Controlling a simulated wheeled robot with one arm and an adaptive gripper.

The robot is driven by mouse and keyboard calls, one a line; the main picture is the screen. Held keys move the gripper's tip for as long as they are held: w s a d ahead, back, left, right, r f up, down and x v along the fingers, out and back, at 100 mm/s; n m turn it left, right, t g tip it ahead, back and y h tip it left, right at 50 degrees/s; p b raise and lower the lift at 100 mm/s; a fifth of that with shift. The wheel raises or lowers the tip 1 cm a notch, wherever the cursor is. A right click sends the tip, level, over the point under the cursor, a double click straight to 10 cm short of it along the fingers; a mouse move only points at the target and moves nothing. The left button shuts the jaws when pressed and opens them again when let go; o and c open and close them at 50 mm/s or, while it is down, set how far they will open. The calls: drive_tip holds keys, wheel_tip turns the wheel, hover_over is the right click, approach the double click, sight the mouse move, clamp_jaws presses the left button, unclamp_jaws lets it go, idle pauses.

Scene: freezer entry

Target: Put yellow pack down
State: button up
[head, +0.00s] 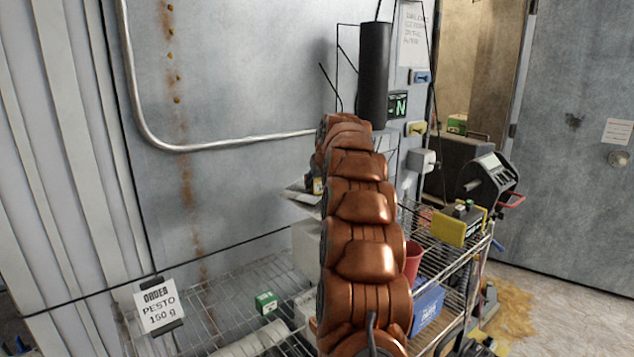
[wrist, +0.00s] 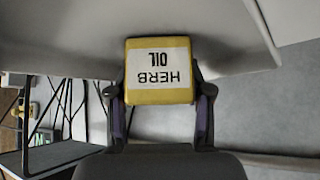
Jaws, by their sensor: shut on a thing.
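The yellow pack (wrist: 158,97) has a white label reading HERB OIL, upside down in the wrist view. My gripper (wrist: 158,100) is shut on it, with one dark finger on each side. A pale flat surface (wrist: 75,45) spans the top of the wrist view behind the pack. I cannot tell whether the pack touches it. In the head view my copper-coloured arm hides most of the gripper and the pack.
A wire rack (head: 225,290) at the lower left bears a PESTO 150 g order card (head: 159,306) and a small green box (head: 266,302). A wire cart at the right holds a red cup (head: 412,262), a blue box (head: 428,305) and a yellow item (head: 456,228).

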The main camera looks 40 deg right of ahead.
drive_tip(key=shift+f, duration=0.15)
drive_tip(key=o, duration=1.3)
drive_tip(key=shift+r, duration=0.2)
drive_tip(key=b+v, duration=0.4)
drive_tip(key=v, duration=0.8)
